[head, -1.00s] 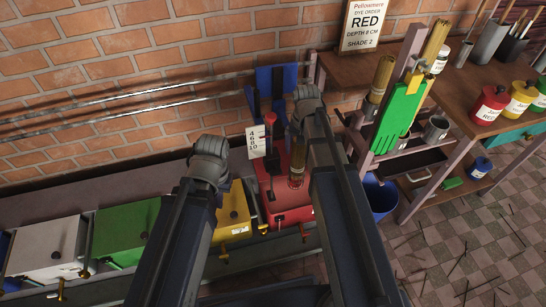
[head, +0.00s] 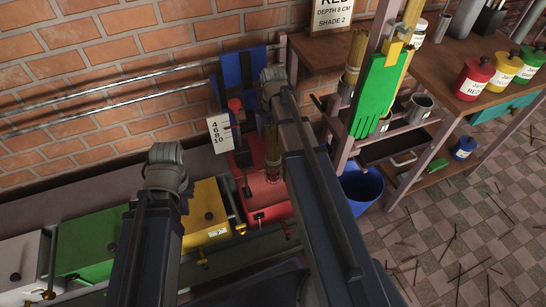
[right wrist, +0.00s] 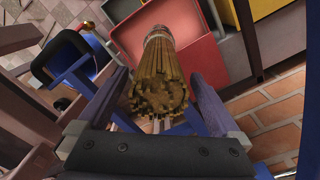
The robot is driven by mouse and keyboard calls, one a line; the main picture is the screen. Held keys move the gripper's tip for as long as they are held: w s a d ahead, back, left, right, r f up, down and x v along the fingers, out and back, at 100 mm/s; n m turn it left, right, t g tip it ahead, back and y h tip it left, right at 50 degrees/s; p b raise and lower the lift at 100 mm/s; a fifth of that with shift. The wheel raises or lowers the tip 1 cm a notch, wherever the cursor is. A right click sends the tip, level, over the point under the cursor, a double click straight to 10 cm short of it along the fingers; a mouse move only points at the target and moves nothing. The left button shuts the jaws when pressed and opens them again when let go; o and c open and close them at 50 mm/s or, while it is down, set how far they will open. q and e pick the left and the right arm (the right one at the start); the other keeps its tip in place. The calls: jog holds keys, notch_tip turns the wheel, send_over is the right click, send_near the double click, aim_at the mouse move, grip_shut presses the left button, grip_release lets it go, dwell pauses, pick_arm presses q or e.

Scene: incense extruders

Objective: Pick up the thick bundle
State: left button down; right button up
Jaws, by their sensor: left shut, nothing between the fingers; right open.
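A thick bundle of brown sticks (head: 271,145) stands upright in the red box (head: 264,196), partly hidden by my right arm in the head view. In the right wrist view the bundle (right wrist: 158,65) points its cut end toward the camera, and its far end meets the red box (right wrist: 200,60). My right gripper (right wrist: 160,85) is open, with one finger on each side of the bundle. I cannot tell whether they touch it. My left arm shows in the head view, but its gripper is hidden.
Yellow (head: 208,210) and green (head: 92,243) boxes stand left of the red box. A scale card (head: 220,132) is just behind it. A blue bucket (head: 361,190) and a rack with a green glove (head: 379,95) stand right. More bundles (head: 354,65) stand there.

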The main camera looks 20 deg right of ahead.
aim_at(273, 155)
notch_tip(273, 155, down, 5)
jog(key=b, duration=0.5)
jog(key=shift+d+f, duration=0.1)
grip_shut()
dwell(0.7)
